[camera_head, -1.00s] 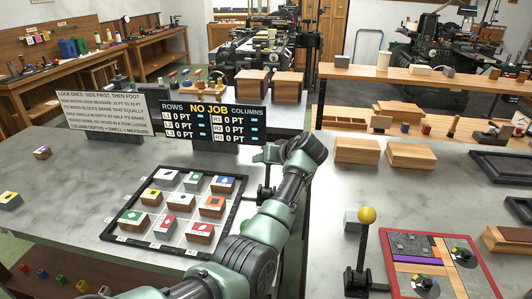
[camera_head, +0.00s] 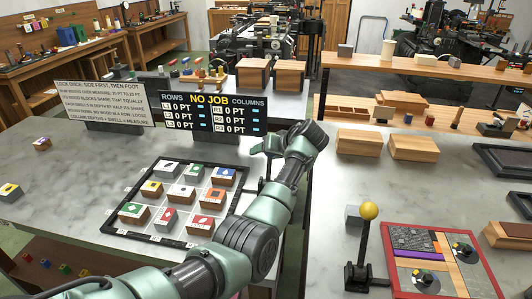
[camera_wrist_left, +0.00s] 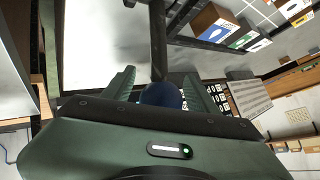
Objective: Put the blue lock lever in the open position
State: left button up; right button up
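The blue lock lever's round blue knob (camera_wrist_left: 161,95) shows in the left wrist view, with a dark rod rising behind it. My left gripper (camera_wrist_left: 160,80) has its two green fingers apart, one on each side of the knob. I cannot tell whether either finger touches it. In the head view my left gripper (camera_head: 268,149) is by the right rear corner of the block tray, partly hidden by my own wrist. The blue knob cannot be made out there. My right gripper is out of view.
A dark-framed tray (camera_head: 124,233) holds several coloured blocks left of my arm. A sign (camera_head: 105,101) and a "NO JOB" board (camera_head: 212,103) stand behind it. A yellow-knobbed lever (camera_head: 369,211) stands to the right, beside a red-framed panel (camera_head: 400,227). The left table is mostly clear.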

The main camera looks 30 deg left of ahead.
pick_arm(q)
jog(key=shift+d+r, duration=0.1)
jog(key=shift+s+d+r, duration=0.1)
jog(key=shift+d+r, duration=0.1)
jog(key=shift+r, duration=0.05)
jog(key=b+v, duration=0.1)
jog(key=v, duration=0.6)
jog(key=shift+b, duration=0.3)
